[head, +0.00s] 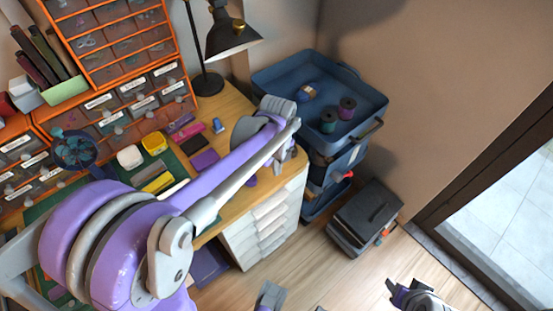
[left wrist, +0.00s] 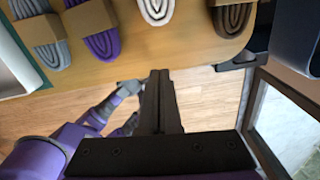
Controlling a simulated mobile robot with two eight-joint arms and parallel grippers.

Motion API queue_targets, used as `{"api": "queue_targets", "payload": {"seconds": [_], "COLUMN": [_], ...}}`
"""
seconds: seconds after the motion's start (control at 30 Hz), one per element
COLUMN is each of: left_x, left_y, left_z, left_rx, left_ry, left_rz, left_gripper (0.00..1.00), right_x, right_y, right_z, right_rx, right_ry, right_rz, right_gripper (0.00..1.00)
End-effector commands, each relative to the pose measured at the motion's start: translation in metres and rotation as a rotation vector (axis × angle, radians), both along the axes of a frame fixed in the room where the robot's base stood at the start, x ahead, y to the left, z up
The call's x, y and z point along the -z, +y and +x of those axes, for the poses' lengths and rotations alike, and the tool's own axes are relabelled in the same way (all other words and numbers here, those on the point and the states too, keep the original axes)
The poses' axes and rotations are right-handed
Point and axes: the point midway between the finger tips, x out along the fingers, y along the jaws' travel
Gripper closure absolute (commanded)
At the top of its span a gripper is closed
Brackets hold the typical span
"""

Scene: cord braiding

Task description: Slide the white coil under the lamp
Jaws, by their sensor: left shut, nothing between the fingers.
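The white coil (left wrist: 155,9) lies near the table edge at the top of the left wrist view, cut off by the frame. I cannot pick it out in the head view, where my arm covers that part of the table. The black lamp (head: 231,38) stands at the back of the table on a round base (head: 207,84). My left gripper (left wrist: 160,73) is shut and empty, its tips apart from the coil in the picture. In the head view the left gripper (head: 284,150) is mostly hidden behind its wrist, over the table's right end.
In the left wrist view, a purple coil (left wrist: 102,42) and a grey coil (left wrist: 50,52) lie left of the white one, and a brownish coil (left wrist: 232,18) right. A blue cart (head: 277,76) with spools stands beside the table. Orange drawer racks (head: 125,105) line the back.

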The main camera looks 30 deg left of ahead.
Motion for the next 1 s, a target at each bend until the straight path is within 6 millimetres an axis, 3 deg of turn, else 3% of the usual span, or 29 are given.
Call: {"api": "queue_targets", "payload": {"seconds": [0.03, 0.17, 0.4, 0.87, 1.0], "left_x": [0.014, 0.036, 0.032, 0.031, 0.031], "left_y": [0.000, 0.002, 0.030, 0.036, 0.053], "left_z": [0.000, 0.001, 0.016, 0.019, 0.029], "left_rx": [0.000, -0.002, -0.003, -0.001, -0.005], "left_ry": [0.000, 0.000, 0.000, 0.000, 0.000], "left_rz": [0.000, 0.000, 0.001, 0.000, 0.001], "left_gripper": [1.00, 1.00, 1.00, 1.00, 1.00], "right_x": [0.004, 0.009, 0.008, 0.008, 0.007], "right_y": [0.000, 0.000, 0.000, 0.000, 0.000], "right_z": [0.000, 0.000, 0.000, 0.000, 0.000], "right_rx": [0.000, 0.000, 0.000, 0.000, 0.000], "right_ry": [0.001, 0.003, 0.003, 0.003, 0.002], "right_rz": [0.000, 0.000, 0.000, 0.000, 0.000], "right_gripper": [0.50, 0.50, 0.50, 0.50, 0.50]}}
